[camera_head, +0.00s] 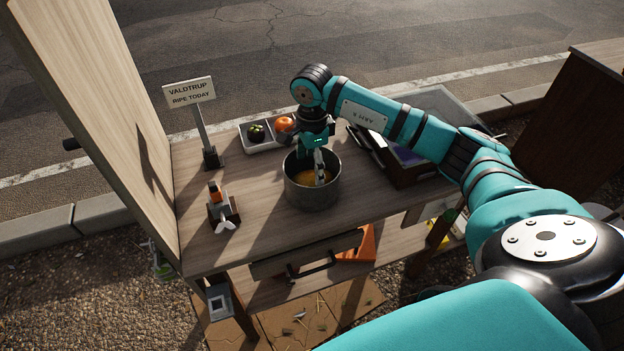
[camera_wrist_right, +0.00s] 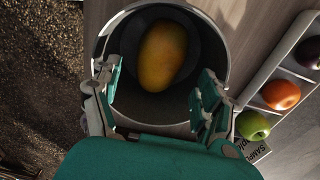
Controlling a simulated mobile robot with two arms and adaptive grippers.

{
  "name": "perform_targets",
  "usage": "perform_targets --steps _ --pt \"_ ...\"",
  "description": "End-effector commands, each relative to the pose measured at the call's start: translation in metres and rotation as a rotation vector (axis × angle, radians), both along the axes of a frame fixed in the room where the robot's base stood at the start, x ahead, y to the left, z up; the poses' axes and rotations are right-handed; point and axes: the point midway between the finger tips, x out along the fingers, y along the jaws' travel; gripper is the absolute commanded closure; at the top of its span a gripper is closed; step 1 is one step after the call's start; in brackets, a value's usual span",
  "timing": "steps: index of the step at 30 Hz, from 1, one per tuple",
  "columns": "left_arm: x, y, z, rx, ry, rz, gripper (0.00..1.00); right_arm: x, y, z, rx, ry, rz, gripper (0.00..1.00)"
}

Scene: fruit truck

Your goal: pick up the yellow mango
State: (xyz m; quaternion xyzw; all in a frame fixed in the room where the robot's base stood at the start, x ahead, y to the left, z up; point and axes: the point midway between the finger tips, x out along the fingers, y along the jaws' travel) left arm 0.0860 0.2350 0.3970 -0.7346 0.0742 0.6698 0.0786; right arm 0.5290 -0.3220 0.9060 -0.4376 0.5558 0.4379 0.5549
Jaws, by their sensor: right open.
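The yellow mango (camera_wrist_right: 162,55) lies inside a round metal pot (camera_head: 312,194). In the head view only a yellow-orange patch of the mango (camera_head: 311,178) shows inside the pot, partly hidden by my gripper. My right gripper (camera_head: 321,176) points down into the pot's opening. In the right wrist view the right gripper (camera_wrist_right: 158,100) is open, with one finger on each side and the mango between and ahead of them. The fingers appear apart from the mango. My left gripper is not in view.
A tray (camera_head: 262,149) with fruit stands behind the pot; the wrist view shows a green apple (camera_wrist_right: 253,125) and an orange fruit (camera_wrist_right: 281,94) in it. A sign (camera_head: 190,92) and a small orange-topped object (camera_head: 216,194) stand left. A dark box (camera_head: 408,172) is right.

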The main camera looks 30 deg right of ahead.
Motion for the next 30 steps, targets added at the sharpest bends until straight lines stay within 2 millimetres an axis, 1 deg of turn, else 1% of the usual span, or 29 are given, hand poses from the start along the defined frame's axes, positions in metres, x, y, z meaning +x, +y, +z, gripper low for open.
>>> perform_targets --steps 5,8,12,15,18,24,26,30 --pt "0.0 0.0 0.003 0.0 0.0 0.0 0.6 0.0 0.0 -0.011 0.0 0.0 0.0 0.23" --pt "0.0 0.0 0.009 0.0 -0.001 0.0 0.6 -0.001 0.001 -0.02 0.002 0.004 -0.001 0.23" --pt "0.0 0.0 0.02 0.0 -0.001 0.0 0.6 0.0 0.001 -0.042 0.002 0.004 -0.001 0.23" --pt "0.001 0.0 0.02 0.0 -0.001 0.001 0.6 0.0 0.001 -0.055 0.001 0.001 -0.001 0.23" --pt "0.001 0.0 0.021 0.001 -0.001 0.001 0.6 0.0 0.001 -0.061 0.001 0.0 0.0 0.23" --pt "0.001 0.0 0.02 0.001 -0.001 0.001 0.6 0.001 0.001 -0.063 0.001 -0.001 0.0 0.23" --pt "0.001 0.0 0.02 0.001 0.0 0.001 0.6 0.001 0.001 -0.063 0.001 -0.001 0.0 0.3" --pt "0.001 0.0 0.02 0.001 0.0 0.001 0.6 0.001 0.001 -0.062 0.001 -0.001 0.0 0.48"
